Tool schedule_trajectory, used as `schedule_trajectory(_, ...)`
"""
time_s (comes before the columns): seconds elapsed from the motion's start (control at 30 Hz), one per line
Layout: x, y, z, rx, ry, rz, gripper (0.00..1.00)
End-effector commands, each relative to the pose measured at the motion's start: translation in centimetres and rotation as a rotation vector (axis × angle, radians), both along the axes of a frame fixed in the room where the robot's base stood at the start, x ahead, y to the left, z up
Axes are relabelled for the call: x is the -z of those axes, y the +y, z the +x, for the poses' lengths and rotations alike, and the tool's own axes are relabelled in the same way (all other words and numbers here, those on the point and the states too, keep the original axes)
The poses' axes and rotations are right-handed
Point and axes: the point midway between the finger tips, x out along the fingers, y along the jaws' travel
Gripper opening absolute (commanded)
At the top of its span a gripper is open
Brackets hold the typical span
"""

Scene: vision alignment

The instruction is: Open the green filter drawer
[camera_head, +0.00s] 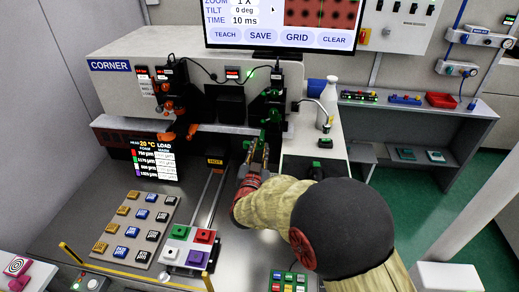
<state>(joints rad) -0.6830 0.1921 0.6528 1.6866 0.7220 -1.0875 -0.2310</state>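A small green part (263,136) shows at the lower front of the black optical column (268,104) on the right of the machine. It looks like the green filter drawer's end, but it is too small to be sure. My gripper (258,152) is right in front of and just below this green part, fingers pointing up and away. The fingers seem a little apart. I cannot tell whether they touch the green part or hold it. My arm comes in from the lower right, with a dark round joint, and hides part of the bench.
A tray with green, red, white and purple blocks (188,248) sits on a rail left of my gripper. A button panel (134,230) lies further left. A white bottle (329,97) stands right of the column. A monitor (282,24) hangs above. A yellow rail (130,272) edges the front.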

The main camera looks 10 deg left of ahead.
Motion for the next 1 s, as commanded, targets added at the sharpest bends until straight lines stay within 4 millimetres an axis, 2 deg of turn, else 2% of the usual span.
schedule_trajectory(0.33, 0.00, 0.00, -0.01, 0.000, 0.000, 0.000, 0.00)
schedule_trajectory(0.9, 0.00, 0.02, -0.01, 0.000, 0.000, 0.000, 0.00)
schedule_trajectory(1.0, -0.04, 0.80, -0.05, -0.002, 0.000, 0.001, 0.00)
